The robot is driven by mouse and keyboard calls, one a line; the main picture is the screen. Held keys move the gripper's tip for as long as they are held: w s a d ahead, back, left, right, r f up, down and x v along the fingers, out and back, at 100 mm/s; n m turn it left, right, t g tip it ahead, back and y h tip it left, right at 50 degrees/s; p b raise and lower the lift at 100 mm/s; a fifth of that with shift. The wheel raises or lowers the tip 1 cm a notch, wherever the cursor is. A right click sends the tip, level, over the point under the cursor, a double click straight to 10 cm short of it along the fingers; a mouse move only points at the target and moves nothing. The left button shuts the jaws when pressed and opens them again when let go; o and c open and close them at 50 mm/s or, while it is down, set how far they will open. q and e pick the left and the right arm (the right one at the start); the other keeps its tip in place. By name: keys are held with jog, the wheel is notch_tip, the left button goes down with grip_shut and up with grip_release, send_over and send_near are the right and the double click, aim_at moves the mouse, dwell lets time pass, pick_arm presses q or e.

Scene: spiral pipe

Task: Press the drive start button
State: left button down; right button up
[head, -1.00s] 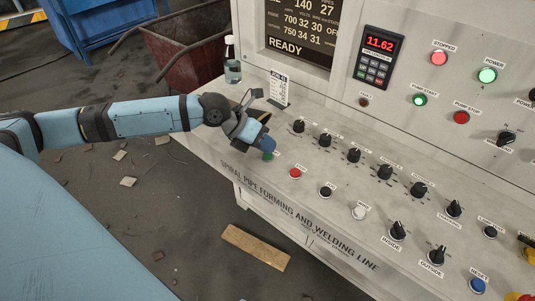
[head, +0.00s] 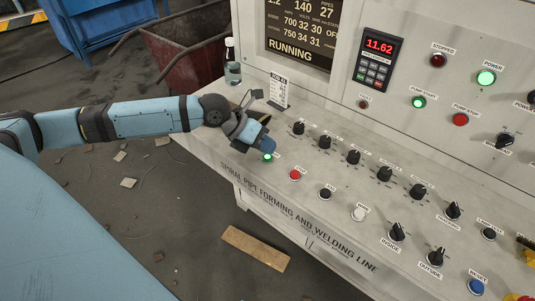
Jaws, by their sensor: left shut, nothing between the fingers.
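The green start button (head: 267,157) sits at the left end of the slanted control panel (head: 310,163) and is lit. My left gripper (head: 267,146) is shut and empty, its fingertips just above and beside the button. I cannot tell whether they still touch it. The display (head: 298,40) reads "RUNNING". The red stopped lamp (head: 438,60) is dark. My right gripper is not in view.
A red button (head: 295,174) and a black button (head: 326,193) lie right of the green one. Several black knobs (head: 353,157) line the panel.

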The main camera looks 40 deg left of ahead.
pick_arm(q)
jog(key=shift+r, duration=0.35)
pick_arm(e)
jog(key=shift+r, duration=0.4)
